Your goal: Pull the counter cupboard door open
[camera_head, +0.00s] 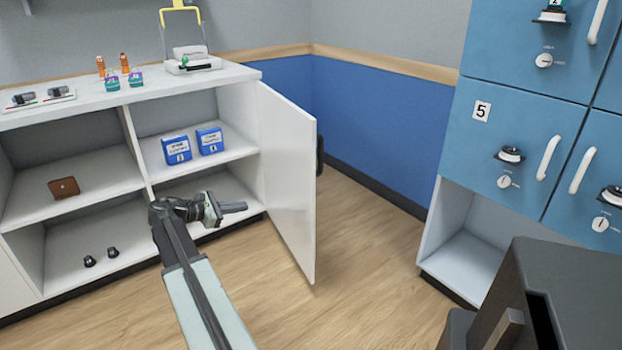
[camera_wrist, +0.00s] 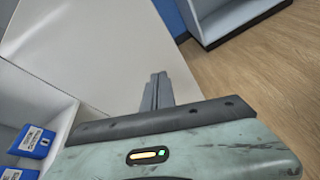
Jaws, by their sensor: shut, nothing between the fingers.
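The white counter cupboard door (camera_head: 288,180) stands swung wide open at the right end of the white counter cupboard (camera_head: 140,92). Its dark handle (camera_head: 319,156) shows at its far edge, on the outer side. My gripper (camera_head: 240,207) is shut and empty, in front of the open cupboard and to the left of the door's inner face. In the wrist view the shut fingers (camera_wrist: 157,88) point toward the door's white inner face (camera_wrist: 95,50). I cannot tell whether the fingertips touch it.
The shelves hold blue boxes (camera_head: 209,141), a brown wallet (camera_head: 63,187) and small black knobs (camera_head: 101,257). Blue lockers (camera_head: 508,125) stand at the right, and a dark grey object (camera_head: 570,300) is at the lower right. Wooden floor (camera_head: 350,240) is clear between the door and lockers.

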